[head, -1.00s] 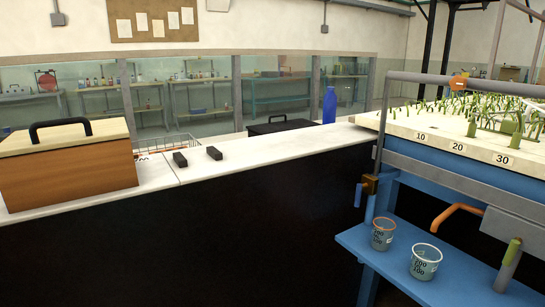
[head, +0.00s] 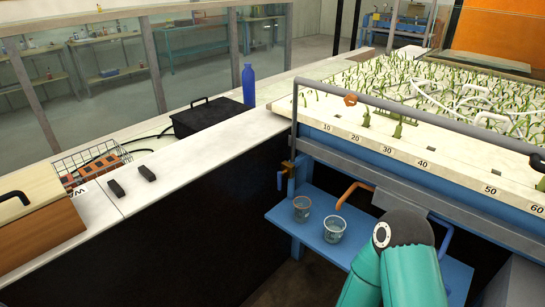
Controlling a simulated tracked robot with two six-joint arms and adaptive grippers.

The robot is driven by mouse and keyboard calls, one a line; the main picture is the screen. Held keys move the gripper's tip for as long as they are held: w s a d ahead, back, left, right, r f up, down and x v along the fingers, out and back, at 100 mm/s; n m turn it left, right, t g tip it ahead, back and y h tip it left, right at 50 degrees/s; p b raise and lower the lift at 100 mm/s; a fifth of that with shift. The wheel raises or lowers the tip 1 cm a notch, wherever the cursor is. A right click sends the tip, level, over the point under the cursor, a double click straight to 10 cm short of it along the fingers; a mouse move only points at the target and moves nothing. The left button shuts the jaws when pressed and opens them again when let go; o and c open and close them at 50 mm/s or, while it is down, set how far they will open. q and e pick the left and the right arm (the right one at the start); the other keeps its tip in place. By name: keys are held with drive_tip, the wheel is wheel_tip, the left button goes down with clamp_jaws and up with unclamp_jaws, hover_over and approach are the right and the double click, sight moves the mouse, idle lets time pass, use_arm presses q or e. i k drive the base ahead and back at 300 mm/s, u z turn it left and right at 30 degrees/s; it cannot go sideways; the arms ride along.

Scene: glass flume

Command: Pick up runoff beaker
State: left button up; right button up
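Two small clear beakers stand upright side by side on the blue shelf (head: 284,217) below the planted bed. The left beaker (head: 302,208) has a reddish-brown rim, and the right beaker (head: 334,229) has a pale rim. I cannot tell which is the runoff beaker. An orange bent pipe (head: 352,192) hangs just above and right of the beakers. A teal arm of mine reaches in from the bottom edge, right of the beakers and apart from them. Neither gripper's fingers are visible.
The planted bed (head: 400,146), with a grey rail and a numbered edge, overhangs the shelf. A white counter (head: 200,145) at left holds a blue bottle (head: 248,86), a black case (head: 208,117), a wire basket (head: 92,163), two black blocks and a wooden box (head: 40,215).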

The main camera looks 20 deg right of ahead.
sight(335, 226)
drive_tip(key=u, duration=0.05)
drive_tip(key=i, duration=0.3)
drive_tip(key=z, duration=0.75)
drive_tip(key=i, duration=0.85)
drive_tip(key=u, duration=0.4)
